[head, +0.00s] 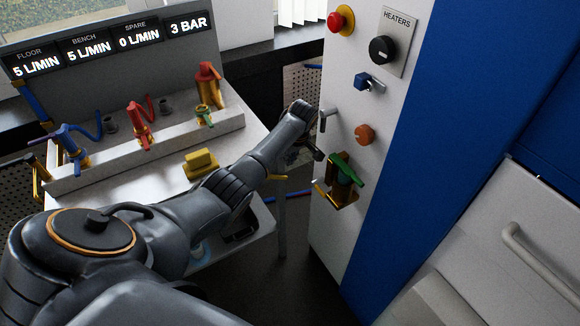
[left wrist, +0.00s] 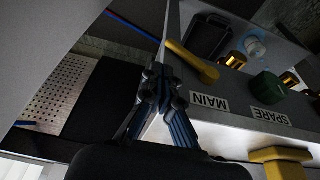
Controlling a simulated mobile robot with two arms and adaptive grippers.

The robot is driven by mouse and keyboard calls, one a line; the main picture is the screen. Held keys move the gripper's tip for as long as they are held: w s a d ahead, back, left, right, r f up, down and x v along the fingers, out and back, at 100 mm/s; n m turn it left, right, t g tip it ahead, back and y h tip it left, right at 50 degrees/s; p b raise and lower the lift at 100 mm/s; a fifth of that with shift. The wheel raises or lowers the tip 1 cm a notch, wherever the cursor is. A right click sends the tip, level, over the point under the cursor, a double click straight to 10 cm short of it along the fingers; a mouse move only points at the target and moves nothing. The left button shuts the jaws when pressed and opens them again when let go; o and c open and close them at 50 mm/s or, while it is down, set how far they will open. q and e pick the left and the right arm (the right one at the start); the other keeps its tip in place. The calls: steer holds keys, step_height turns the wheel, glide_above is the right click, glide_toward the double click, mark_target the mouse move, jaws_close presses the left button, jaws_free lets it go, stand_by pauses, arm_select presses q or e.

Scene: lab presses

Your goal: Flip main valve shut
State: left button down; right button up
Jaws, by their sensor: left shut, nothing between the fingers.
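In the left wrist view, a yellow lever (left wrist: 190,60) lies aslant beside the upside-down MAIN label (left wrist: 208,102) on the light-coloured valve block. My left gripper (left wrist: 158,72) is shut and empty, its dark fingers showing just left of this label and lever. I cannot tell whether it touches the block. In the head view my left arm reaches past the right end of the valve block (head: 85,177), and the gripper (head: 316,153) is small and dark by the white cabinet. The arm covers part of that area. My right gripper is out of view.
A green knob (left wrist: 268,88) stands beside the SPARE label (left wrist: 268,115). Blue (head: 70,142) and red (head: 140,122) valves stand farther left along the block. A yellow block (head: 200,163) sits in front. The white cabinet (head: 335,110) with its knobs bounds the right side.

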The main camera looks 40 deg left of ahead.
arm_select(q)
step_height(320, 180, up, 5)
steer(key=shift+r, duration=0.2)
